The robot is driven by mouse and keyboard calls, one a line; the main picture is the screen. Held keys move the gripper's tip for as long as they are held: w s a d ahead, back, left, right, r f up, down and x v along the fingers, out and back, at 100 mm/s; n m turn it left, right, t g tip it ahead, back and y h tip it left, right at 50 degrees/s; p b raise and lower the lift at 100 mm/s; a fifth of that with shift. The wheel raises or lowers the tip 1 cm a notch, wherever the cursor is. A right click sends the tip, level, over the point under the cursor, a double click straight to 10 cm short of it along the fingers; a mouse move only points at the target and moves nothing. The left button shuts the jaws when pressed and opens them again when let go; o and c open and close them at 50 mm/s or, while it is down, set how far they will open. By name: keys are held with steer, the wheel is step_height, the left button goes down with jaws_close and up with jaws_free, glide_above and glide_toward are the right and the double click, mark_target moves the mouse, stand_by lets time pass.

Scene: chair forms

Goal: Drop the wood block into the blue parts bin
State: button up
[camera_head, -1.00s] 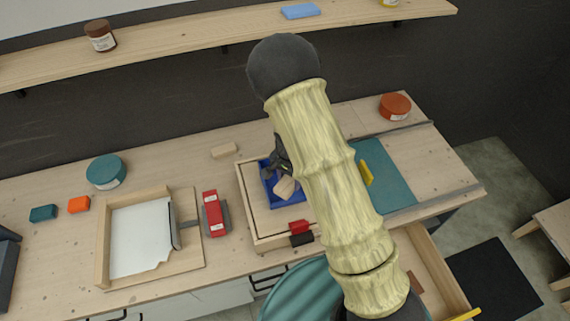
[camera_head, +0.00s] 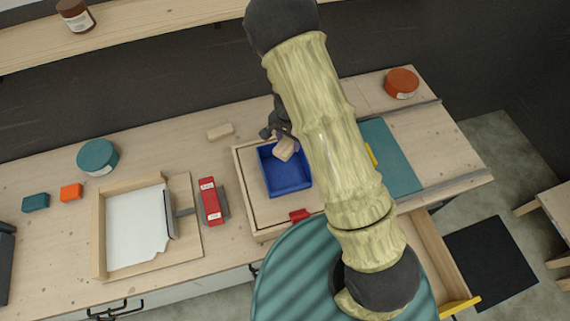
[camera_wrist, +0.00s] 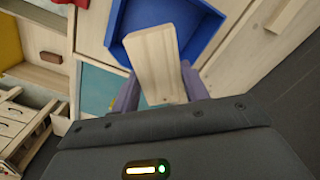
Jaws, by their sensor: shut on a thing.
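The wood block (camera_head: 285,148) is a small pale block held in my gripper (camera_head: 278,140), over the back edge of the blue parts bin (camera_head: 288,181). In the wrist view the block (camera_wrist: 155,58) sits between the two purple fingers of my gripper (camera_wrist: 160,88), with the blue bin (camera_wrist: 195,22) beyond it. The bin looks empty where its floor shows. It stands in a shallow wooden tray (camera_head: 243,180) on the workbench. My arm hides part of the tray's right side.
Another pale block (camera_head: 220,131) lies on the bench left of the tray. A red-topped tool (camera_head: 210,202) and a wooden frame with a white sheet (camera_head: 137,228) are further left. An open drawer (camera_head: 440,262) juts out at the front right. A teal mat (camera_head: 388,155) lies right.

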step_height(320, 180, down, 6)
steer(key=b, duration=0.5)
steer(key=o, duration=1.1)
steer(key=shift+c, duration=0.2)
steer(key=shift+r, duration=0.1)
step_height(320, 180, up, 17)
steer(key=b, duration=0.3)
steer(key=shift+d, duration=0.1)
